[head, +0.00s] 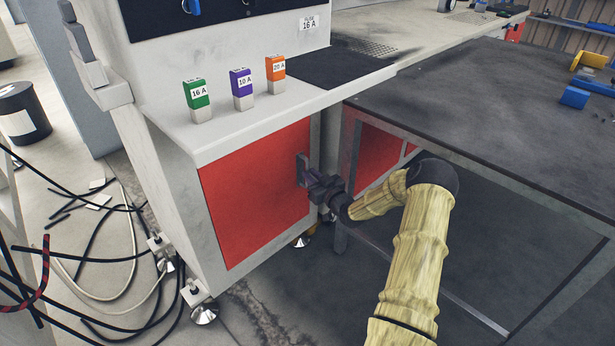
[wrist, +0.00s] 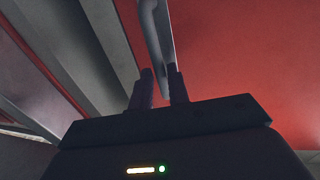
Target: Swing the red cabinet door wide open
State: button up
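The red cabinet door (head: 255,195) is on the front of the white cabinet, below its worktop, and looks closed. Its grey upright handle (head: 302,168) is near the door's right edge. My gripper (head: 310,180) is at this handle, reaching in from the right. In the wrist view, the two dark fingers (wrist: 161,88) stand close together, with the handle (wrist: 156,35) running down between them. Red door surface (wrist: 240,60) fills the right side. The frames do not show clearly whether both fingers press on the handle.
A dark-topped table (head: 480,110) stands close on the right, its frame (head: 352,150) beside my arm. Green (head: 197,95), purple (head: 241,85) and orange (head: 276,70) fuses stand on the worktop. Loose cables (head: 100,250) lie on the floor at left. Floor before the door looks clear.

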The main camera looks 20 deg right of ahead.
jog(key=shift+w+a+b, duration=0.2)
jog(key=shift+w+b, duration=0.15)
jog(key=shift+w, duration=1.05)
grip_shut()
jog(key=shift+s, duration=0.15)
